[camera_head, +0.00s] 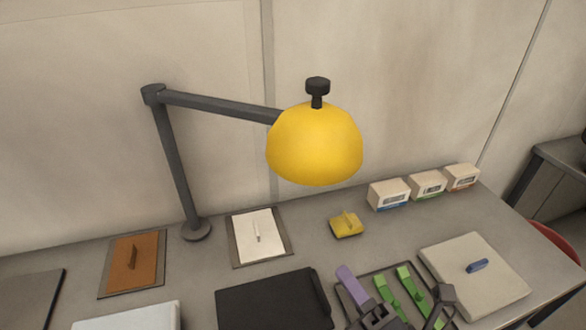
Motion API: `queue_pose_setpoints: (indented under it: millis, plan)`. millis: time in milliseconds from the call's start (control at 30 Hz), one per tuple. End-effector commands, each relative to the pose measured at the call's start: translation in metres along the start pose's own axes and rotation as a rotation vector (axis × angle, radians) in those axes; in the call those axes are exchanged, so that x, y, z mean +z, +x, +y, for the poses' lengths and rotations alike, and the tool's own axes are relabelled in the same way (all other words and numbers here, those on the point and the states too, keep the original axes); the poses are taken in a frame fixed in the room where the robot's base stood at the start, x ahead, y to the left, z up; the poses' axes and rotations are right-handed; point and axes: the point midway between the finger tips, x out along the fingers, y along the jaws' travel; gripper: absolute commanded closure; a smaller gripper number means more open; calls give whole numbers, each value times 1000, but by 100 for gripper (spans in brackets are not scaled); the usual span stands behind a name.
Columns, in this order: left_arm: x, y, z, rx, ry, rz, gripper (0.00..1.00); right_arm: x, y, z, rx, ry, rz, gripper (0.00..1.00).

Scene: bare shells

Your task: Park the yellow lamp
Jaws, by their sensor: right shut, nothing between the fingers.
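The yellow lamp has a domed yellow shade (315,148) with a black knob (318,88) on top. Its dark grey arm (215,104) runs left from the shade to a joint at the top of an upright post (175,160). The post stands on a round base (196,231) on the table. The shade hangs in the air above the table, well apart from my grippers. My right gripper (379,311) is low at the bottom edge, partly cut off, shut and empty, close to purple and green pieces. I cannot make out my left gripper.
The table (195,272) holds an orange board (132,264), a white board (259,238), a yellow block (346,226), three small white boxes (389,195), a black case (265,303) and a pale slab (490,265) with a blue handle. A wall stands behind.

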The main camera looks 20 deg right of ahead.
Motion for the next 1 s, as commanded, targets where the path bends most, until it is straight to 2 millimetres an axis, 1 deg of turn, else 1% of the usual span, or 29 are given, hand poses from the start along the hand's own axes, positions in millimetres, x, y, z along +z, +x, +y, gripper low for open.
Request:
queue_pose_setpoints:
  millis: [67,167,500,600,700,833,1000]
  plan:
    - [0,-4,1,1,-1,0,10,1,8,2,4,-3,1,100]
    - [-2,-13,1,2,-2,2,10,1,27,4,6,-1,1,100]
    - [-6,-39,2,5,-7,7,10,1,101,3,3,2,-1,100]
    - [-6,-45,2,5,-7,7,10,14,113,3,1,1,-1,100]
    - [-7,-48,2,5,-7,7,10,23,121,2,1,1,-1,100]
    - [-7,-50,2,6,-7,8,10,28,126,0,0,3,-2,100]
    - [-7,-49,2,6,-7,8,10,29,127,-1,-1,4,-2,100]
